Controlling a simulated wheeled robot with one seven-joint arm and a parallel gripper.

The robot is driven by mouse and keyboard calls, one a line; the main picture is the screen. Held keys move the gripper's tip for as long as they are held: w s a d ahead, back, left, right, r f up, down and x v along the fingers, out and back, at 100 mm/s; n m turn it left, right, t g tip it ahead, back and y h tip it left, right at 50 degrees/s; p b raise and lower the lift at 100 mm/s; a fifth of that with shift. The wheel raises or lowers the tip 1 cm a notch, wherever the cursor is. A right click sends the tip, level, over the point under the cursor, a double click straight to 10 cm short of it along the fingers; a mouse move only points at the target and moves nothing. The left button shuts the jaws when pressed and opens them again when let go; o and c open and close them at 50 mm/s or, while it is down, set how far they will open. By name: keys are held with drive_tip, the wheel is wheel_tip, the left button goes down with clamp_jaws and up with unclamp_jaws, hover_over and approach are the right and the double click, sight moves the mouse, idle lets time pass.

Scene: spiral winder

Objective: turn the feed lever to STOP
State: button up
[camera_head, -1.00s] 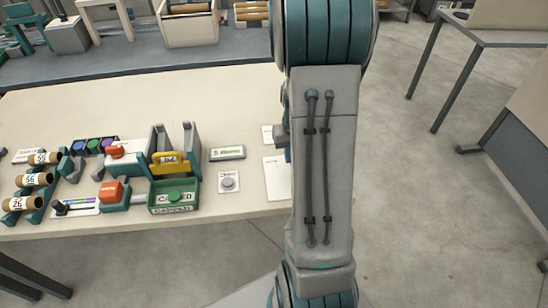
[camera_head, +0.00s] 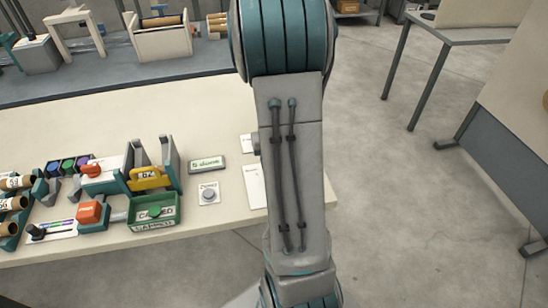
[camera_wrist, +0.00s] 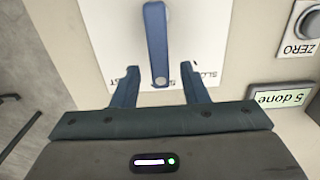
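The feed lever (camera_wrist: 156,45) is a blue bar standing out from a white plate (camera_wrist: 105,35) in the wrist view. Printed labels on the plate are partly covered; parts of letters such as "SLO" and "ST" show. My gripper (camera_wrist: 158,72) is open, with one blue finger on each side of the lever's near end. In the head view my arm hides the gripper and the lever.
The "5 done" display (camera_head: 207,164) and the ZERO button (camera_head: 209,194) sit on the table (camera_head: 110,110) left of my arm. A green tray (camera_head: 153,212), a yellow-handled part (camera_head: 148,178) and cardboard tubes (camera_head: 15,204) stand further left.

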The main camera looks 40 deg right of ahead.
wheel_tip(320, 180, up, 14)
idle(0.5)
drive_tip(key=shift+a+f, duration=0.1)
drive_tip(key=s+a+n+t, duration=0.1)
drive_tip(key=s+a+n, duration=0.1)
drive_tip(key=s+a, duration=0.3)
drive_tip(key=s+a+r+n+t, duration=0.1)
drive_tip(key=s+a, duration=0.5)
drive_tip(key=a, duration=0.8)
drive_tip(key=shift+s+a+r+n+t, duration=0.15)
drive_tip(key=shift+a+r+n+t, duration=0.15)
drive_tip(key=shift+n+t, duration=0.35)
drive_tip(key=shift+c, duration=0.4)
